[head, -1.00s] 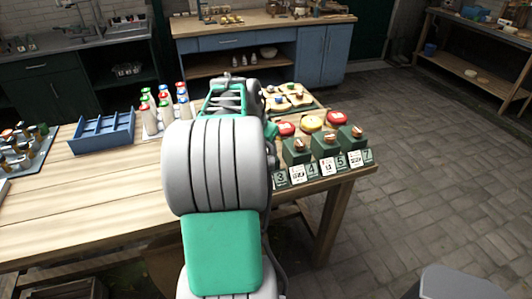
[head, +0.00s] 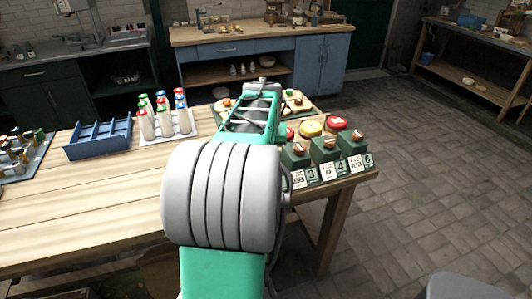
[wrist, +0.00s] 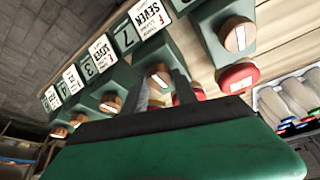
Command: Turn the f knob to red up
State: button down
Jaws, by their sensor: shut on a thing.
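In the wrist view, a round wooden knob (wrist: 158,74) with a pale stripe sits on the face of a green box, between the two dark fingers of my gripper (wrist: 161,84). My gripper is shut on this knob. The fingers and the green gripper body hide part of the knob and box. I cannot read for certain which letter card belongs to this knob. A card with an F and the word SEVEN (wrist: 151,17) shows above, near a 7 plate. In the head view, my arm hides the gripper and the held knob.
Another green box with a knob (wrist: 238,36) stands to the right in the wrist view, near a red disc (wrist: 238,77). More knob boxes run to the left. In the head view, a blue divided tray (head: 98,140) and capped bottles (head: 165,120) stand on the table's left.

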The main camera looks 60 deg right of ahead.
dwell(0.3)
jog(key=c, duration=1)
grip_release()
jog(key=v, duration=0.7)
jog(key=shift+a+r, duration=0.15)
jog(key=shift+r, duration=0.2)
